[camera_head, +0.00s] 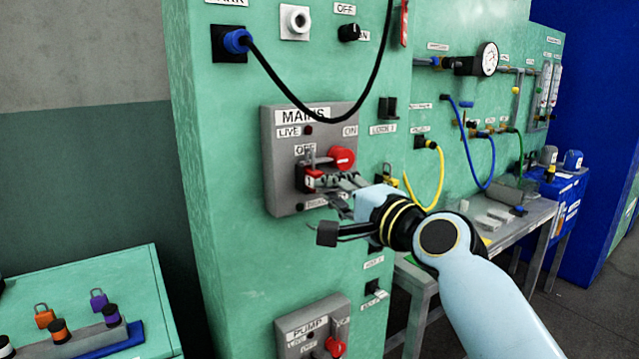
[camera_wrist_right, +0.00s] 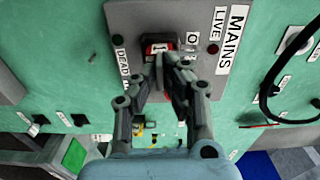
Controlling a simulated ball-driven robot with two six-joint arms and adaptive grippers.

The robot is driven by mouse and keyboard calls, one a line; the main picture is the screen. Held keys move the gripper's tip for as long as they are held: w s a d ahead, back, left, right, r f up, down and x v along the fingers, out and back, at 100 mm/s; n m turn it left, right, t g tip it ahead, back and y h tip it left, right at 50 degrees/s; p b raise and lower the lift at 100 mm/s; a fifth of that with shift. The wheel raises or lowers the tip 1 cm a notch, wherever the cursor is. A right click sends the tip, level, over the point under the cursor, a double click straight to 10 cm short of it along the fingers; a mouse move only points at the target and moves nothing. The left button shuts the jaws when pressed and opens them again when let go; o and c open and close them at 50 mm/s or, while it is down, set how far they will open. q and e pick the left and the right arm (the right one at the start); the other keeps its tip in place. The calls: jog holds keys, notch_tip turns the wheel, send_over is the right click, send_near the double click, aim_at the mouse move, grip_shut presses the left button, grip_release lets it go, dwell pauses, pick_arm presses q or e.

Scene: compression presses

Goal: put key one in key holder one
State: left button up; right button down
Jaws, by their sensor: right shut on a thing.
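I cannot tell which fitting is key holder one. My left gripper is not in view.
The MAINS panel has a red switch handle (camera_head: 342,159). A yellow padlock (camera_head: 388,176) hangs to its right. A black cable (camera_head: 300,105) loops above. The PUMP panel (camera_head: 312,330) is below. A bench with padlocks (camera_head: 45,316) stands lower left; a metal table (camera_head: 515,222) is right.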

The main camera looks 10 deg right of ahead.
jog(key=shift+s+d, duration=0.2)
jog(key=shift+s, duration=0.2)
jog(key=shift+s+d, duration=0.1)
jog(key=shift+s, duration=0.2)
jog(key=shift+s+d+p, duration=0.25)
jog(key=shift+s+p, duration=0.15)
jog(key=shift+s, duration=0.3)
jog(key=shift+p+v, duration=0.4)
jog(key=shift+v, duration=1.55)
jog(key=shift+r, duration=0.1)
